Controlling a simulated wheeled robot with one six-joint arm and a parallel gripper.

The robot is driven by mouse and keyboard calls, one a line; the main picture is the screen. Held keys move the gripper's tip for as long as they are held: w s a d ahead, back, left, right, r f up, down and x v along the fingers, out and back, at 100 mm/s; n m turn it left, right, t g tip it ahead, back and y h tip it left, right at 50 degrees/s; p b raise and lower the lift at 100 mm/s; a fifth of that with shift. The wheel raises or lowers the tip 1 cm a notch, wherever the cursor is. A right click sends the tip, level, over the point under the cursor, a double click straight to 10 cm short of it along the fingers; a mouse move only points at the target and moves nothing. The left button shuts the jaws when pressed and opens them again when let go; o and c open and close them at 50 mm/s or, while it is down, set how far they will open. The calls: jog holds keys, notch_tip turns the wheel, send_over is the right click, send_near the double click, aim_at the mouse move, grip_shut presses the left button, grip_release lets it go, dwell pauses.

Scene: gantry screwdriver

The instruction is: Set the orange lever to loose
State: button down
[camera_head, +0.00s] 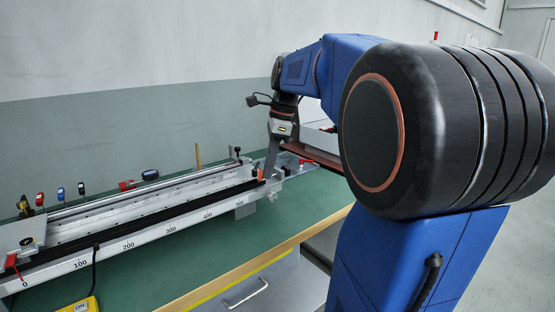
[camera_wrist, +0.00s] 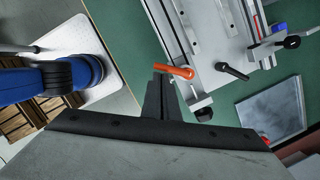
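The orange lever (camera_wrist: 175,71) shows in the wrist view, just above the tips of my gripper, at the edge of the grey metal rail fixture (camera_wrist: 207,70). My gripper (camera_wrist: 159,80) has its dark fingers together with no clear gap, their tips at or just beside the lever's left part. Whether they touch the lever cannot be told. In the head view my gripper (camera_head: 269,172) points down at the right end of the long rail (camera_head: 150,232). A small orange patch (camera_head: 261,174) shows beside it; the rest of the lever is hidden or too small there.
A black-handled lever (camera_wrist: 232,71) sits on the fixture right of the orange one, with a black knob (camera_wrist: 291,42) farther right. The green bench top (camera_head: 185,262) has free room in front of the rail. Several small tools stand behind the rail at left.

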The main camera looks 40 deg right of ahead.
dwell(0.3)
jog(key=v, duration=1.7)
jog(key=shift+r, duration=0.2)
jog(key=s+a+f+n+t, duration=0.1)
jog(key=s+a+f+n, duration=0.4)
jog(key=f+n, duration=0.3)
jog(key=s+a+f+n+t+h, duration=0.1)
jog(key=s+a+f+n, duration=0.5)
jog(key=f, duration=0.8)
jog(key=s+a+f+n+t+h, duration=0.1)
jog(key=s+a+f+n, duration=0.4)
jog(key=a+f+n, duration=0.3)
notch_tip(320, 180, down, 4)
jog(key=n, duration=0.2)
jog(key=shift+s+a+r+n, duration=0.15)
jog(key=shift+n, duration=0.25)
